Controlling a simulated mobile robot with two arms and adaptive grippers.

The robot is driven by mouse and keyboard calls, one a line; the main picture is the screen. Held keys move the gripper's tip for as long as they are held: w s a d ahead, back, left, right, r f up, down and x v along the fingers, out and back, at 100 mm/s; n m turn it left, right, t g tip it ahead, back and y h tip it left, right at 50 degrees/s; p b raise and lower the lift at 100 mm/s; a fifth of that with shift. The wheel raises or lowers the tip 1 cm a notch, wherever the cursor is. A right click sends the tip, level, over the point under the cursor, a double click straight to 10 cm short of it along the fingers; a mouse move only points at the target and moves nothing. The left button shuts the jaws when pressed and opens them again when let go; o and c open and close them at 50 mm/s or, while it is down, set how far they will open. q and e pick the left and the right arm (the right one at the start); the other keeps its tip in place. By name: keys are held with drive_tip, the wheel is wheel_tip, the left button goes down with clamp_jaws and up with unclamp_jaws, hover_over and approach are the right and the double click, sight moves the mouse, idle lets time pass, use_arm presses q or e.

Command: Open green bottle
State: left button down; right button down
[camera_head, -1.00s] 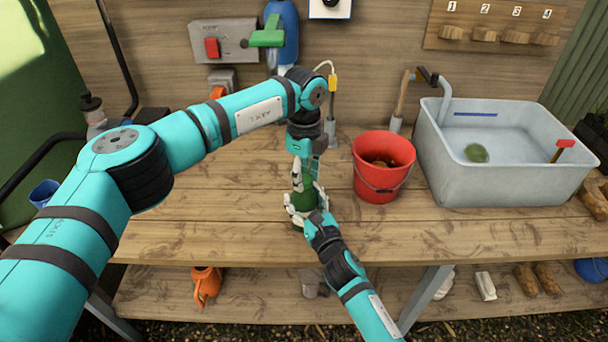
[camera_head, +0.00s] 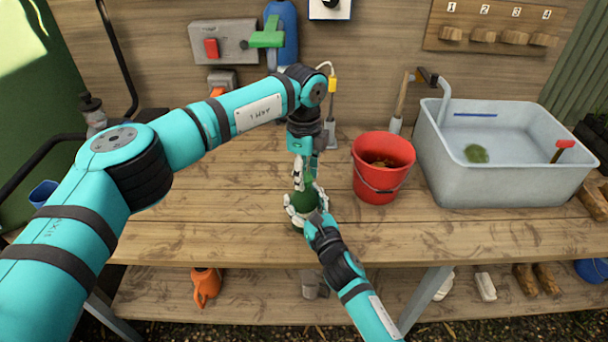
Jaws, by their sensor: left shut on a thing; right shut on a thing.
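The green bottle (camera_head: 305,199) stands on the wooden workbench, left of the red bucket. My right gripper (camera_head: 305,212) comes from the front and is shut around the bottle's body. My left gripper (camera_head: 304,178) points down from above and is shut on the top of the bottle. A bit of brighter green (camera_head: 309,179) shows between the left fingers; it looks like the cap. The fingers hide much of the bottle's top, so I cannot tell whether the cap is loose.
The red bucket (camera_head: 382,168) stands close to the right of the bottle. A large grey basin (camera_head: 500,178) with water is farther right. A grey box with a red switch (camera_head: 211,47) is on the back wall. The bench (camera_head: 200,215) left of the bottle is clear.

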use_arm(q)
drive_tip(key=shift+r, duration=0.8)
drive_tip(key=shift+r, duration=2)
use_arm(e)
drive_tip(key=shift+c, duration=1.5)
unclamp_jaws()
